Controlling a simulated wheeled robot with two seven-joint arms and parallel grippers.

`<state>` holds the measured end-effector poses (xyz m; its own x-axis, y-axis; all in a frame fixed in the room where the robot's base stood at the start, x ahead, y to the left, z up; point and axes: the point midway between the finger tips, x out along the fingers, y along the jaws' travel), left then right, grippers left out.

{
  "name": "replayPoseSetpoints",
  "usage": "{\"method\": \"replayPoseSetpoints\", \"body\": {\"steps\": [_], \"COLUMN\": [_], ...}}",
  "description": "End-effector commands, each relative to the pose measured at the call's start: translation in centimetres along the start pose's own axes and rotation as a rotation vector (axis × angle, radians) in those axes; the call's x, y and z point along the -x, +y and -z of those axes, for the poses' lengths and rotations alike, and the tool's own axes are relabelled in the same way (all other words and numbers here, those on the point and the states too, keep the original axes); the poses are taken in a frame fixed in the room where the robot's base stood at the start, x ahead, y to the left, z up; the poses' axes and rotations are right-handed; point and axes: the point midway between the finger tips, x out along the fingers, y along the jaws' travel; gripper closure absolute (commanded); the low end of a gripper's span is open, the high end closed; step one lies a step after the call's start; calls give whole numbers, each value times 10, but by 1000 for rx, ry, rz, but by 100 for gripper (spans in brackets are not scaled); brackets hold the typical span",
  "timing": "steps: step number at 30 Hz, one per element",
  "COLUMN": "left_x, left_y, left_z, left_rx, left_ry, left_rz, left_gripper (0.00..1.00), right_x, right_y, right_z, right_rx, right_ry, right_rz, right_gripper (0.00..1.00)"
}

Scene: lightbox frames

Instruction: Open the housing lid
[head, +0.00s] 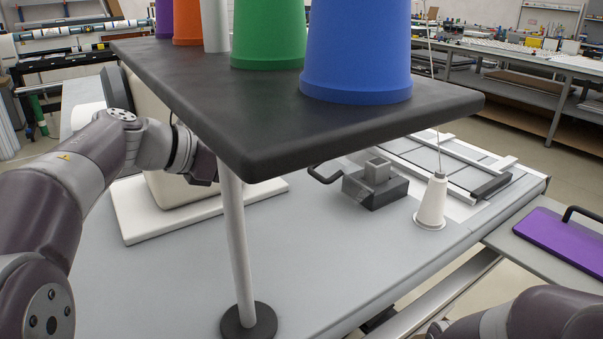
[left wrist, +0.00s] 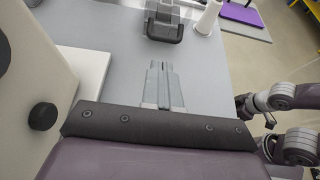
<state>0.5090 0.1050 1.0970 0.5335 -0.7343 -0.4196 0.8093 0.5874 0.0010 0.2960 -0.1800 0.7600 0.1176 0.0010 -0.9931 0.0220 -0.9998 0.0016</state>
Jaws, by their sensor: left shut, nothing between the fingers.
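A cream machine body (head: 156,170) stands on a white base (head: 135,226) behind my left arm. It appears to be the housing, but I cannot make out its lid. In the left wrist view its cream side (left wrist: 35,75) fills the left, with a round black knob (left wrist: 43,116). My left gripper (left wrist: 158,68) is shut and empty, over the grey table to the right of the body and apart from it. In the head view the shelf hides its fingers. My right arm shows at the right of the left wrist view; its fingers are not clear.
A black shelf (head: 270,125) on a white pole (head: 236,240) carries several coloured cones and overhangs the table (head: 330,265). A grey block with a black handle (head: 375,192) and a white thread cone (head: 432,204) stand farther right. The front table is clear.

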Motion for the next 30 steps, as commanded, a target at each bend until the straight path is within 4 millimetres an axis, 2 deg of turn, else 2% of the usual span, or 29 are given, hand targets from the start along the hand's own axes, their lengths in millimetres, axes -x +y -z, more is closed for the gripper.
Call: {"method": "replayPoseSetpoints", "body": {"steps": [14, 15, 21, 30], "left_x": [-96, -100, -118, -123], "left_y": [-1, -1, -1, -1], "left_z": [-1, -8, -26, -30], "left_rx": [2, 0, 0, 3], "left_ry": [1, 0, 1, 0], "left_rz": [5, 4, 3, 1], "left_gripper": [100, 100, 100, 100], "right_x": [-4, -1, 5, 5], "right_y": [0, 0, 0, 0], "right_z": [0, 0, 1, 1], "right_rx": [0, 0, 0, 0], "right_ry": [0, 0, 0, 0], "right_rz": [0, 0, 0, 0], "right_gripper": [100, 100, 100, 100]}}
